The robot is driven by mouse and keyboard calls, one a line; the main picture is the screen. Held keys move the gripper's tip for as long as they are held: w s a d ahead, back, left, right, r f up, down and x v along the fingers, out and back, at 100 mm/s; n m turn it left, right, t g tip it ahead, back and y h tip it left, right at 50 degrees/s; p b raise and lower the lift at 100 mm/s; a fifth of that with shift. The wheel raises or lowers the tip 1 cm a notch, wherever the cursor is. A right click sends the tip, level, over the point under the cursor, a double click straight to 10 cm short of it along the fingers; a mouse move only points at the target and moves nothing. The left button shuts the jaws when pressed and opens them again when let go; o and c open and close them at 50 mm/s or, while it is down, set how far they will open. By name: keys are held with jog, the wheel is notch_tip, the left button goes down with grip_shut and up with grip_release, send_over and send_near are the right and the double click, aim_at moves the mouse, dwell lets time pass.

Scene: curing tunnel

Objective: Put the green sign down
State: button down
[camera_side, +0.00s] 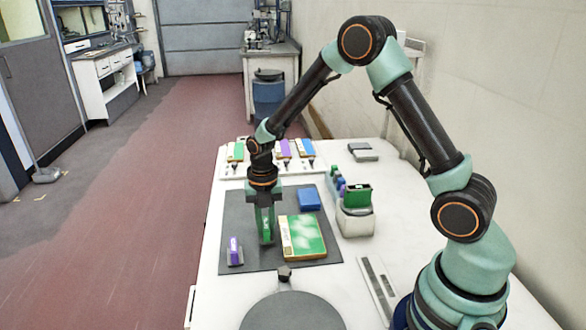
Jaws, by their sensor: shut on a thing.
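My gripper (265,238) points straight down over the dark grey mat (205,258) on the white table. It is shut on the green sign (266,231), a small upright green piece partly hidden by the fingers. The sign's lower edge is at or just above the mat; I cannot tell whether it touches.
A green and yellow flat box (303,237) lies close to the right of my gripper. A purple sign (234,250) stands on the mat at front left. A blue block (309,199) lies behind. A holder (355,220) with a green top stands right of the mat.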

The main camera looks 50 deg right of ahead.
jog(key=shift+f, duration=0.7)
jog(key=shift+f, duration=0.15)
jog(key=c, duration=0.8)
grip_release()
